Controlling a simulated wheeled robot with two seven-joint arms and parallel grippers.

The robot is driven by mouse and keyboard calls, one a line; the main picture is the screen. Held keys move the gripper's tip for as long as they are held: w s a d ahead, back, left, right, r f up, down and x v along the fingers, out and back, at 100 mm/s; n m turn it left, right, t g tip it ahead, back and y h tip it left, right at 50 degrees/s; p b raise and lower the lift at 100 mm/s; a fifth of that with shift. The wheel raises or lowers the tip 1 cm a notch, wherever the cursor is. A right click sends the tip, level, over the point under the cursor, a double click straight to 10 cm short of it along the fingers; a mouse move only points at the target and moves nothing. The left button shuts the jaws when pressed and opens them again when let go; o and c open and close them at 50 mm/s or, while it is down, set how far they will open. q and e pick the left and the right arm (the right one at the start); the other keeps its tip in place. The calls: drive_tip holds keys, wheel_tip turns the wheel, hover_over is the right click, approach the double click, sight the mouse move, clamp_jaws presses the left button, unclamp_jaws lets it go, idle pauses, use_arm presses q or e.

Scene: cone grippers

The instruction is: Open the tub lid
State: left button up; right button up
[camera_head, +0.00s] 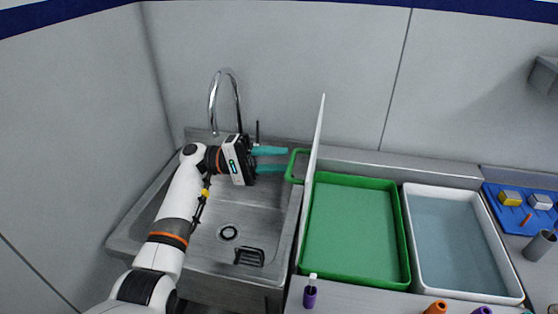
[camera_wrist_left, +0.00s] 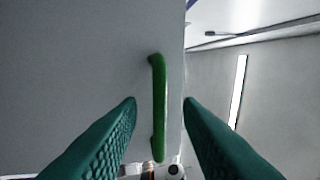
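The tub is green (camera_head: 405,262) and stands right of the sink with its inside exposed. Its pale lid (camera_head: 312,160) stands up on edge, nearly upright, along the tub's left side. A green handle (camera_head: 293,172) sticks out from the lid's sink-side face. My left gripper (camera_head: 287,159) is over the sink, its teal fingers pointing right at the handle. In the left wrist view the handle (camera_wrist_left: 158,105) runs between the two spread fingertips, with gaps on both sides; the fingers do not grip it. My right gripper is not in view.
A sink (camera_head: 205,245) with a tall tap (camera_head: 213,100) lies under my left arm. A white basin (camera_head: 512,290) stands right of the tub, and a blue tray (camera_head: 500,215) holds small blocks. A purple bottle (camera_head: 310,297) stands at the tub's front left corner.

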use_arm(q)
drive_tip(key=b+v, duration=0.4)
drive_tip(key=v, duration=0.7)
drive_tip(key=shift+b, duration=0.3)
drive_tip(key=shift+a+f, duration=0.1)
drive_tip(key=shift+f, duration=0.05)
